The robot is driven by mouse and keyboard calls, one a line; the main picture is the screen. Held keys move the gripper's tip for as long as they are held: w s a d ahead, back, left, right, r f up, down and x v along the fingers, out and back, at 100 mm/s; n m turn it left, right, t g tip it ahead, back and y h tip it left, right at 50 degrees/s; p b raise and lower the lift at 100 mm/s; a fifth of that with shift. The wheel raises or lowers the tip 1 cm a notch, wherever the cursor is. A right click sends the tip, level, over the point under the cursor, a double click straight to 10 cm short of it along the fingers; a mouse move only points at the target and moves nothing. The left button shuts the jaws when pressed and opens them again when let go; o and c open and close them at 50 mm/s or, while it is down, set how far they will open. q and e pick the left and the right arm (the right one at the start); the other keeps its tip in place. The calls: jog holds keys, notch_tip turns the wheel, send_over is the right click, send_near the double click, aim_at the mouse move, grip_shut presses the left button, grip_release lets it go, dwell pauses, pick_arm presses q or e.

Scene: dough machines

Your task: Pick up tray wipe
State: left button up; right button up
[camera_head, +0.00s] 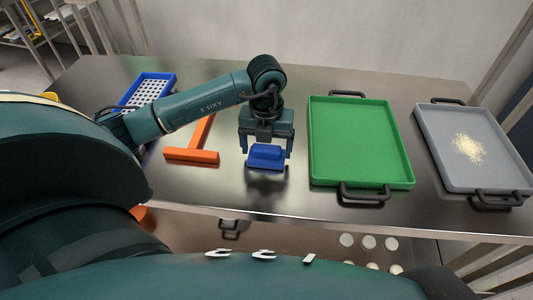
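The tray wipe appears to be the small blue block (265,157) on the steel table, near its front edge in the middle. My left gripper (266,151) points down over the blue block, with one finger on each side of it. The fingers are spread wide, and they do not clearly press on the block. The gripper body hides part of the block's far side. My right gripper is not in view.
An orange T-shaped scraper (191,156) lies left of the gripper. A green tray (360,142) with black handles lies close to its right. A grey tray (497,172) with pale crumbs is at the far right. A blue perforated crate (128,101) is behind my arm.

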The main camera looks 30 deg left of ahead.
aim_at(266, 148)
pick_arm(q)
jog(key=c, duration=0.9)
jog(key=shift+r, duration=0.15)
notch_tip(266, 148, up, 10)
jog(key=o, duration=0.4)
jog(key=shift+c, duration=1.4)
